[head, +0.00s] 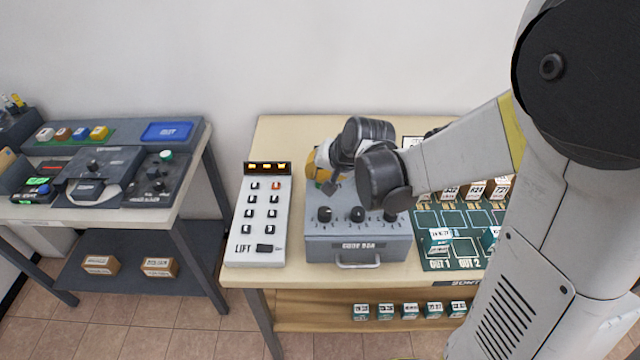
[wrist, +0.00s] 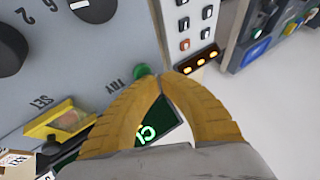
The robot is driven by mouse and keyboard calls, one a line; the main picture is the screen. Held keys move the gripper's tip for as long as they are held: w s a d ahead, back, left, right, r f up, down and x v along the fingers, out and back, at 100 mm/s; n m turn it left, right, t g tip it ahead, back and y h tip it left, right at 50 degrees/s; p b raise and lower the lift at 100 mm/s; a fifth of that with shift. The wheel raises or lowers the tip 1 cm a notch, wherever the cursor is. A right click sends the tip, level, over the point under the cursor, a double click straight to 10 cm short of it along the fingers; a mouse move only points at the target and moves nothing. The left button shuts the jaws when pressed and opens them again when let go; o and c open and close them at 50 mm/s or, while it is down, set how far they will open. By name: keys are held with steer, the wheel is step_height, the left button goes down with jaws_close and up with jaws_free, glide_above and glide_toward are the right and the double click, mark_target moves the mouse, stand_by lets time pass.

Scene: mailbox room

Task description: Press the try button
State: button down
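The grey code box (head: 358,250) stands on the cream table, with dark knobs on its near part. In the wrist view, the green try button (wrist: 141,70) sits beside an upside-down "TRY" label on the box's grey face (wrist: 110,40). My gripper (wrist: 161,76) has its yellow fingers shut, tips together and empty. The tips are right beside the button and partly overlap it in view; I cannot tell whether they touch it. In the head view my gripper (head: 325,178) is over the far left of the box, mostly hidden by my wrist. The button is hidden there.
The LIFT keypad panel (head: 258,220) stands just left of the box. A green tray (head: 427,219) with labelled blocks lies to its right. A green display (wrist: 160,138) and a yellow-framed slot (wrist: 62,125) are near my fingers. Another table (head: 110,213) stands at left.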

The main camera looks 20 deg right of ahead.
mark_target(316, 182)
steer(key=shift+f+b, duration=0.4)
steer(key=shift+f, duration=0.05)
stand_by(0.5)
steer(key=shift+r, duration=0.15)
steer(key=shift+r+p, duration=0.7)
steer(key=shift+r, duration=0.05)
step_height(316, 182, up, 5)
steer(key=p, duration=0.4)
stand_by(0.8)
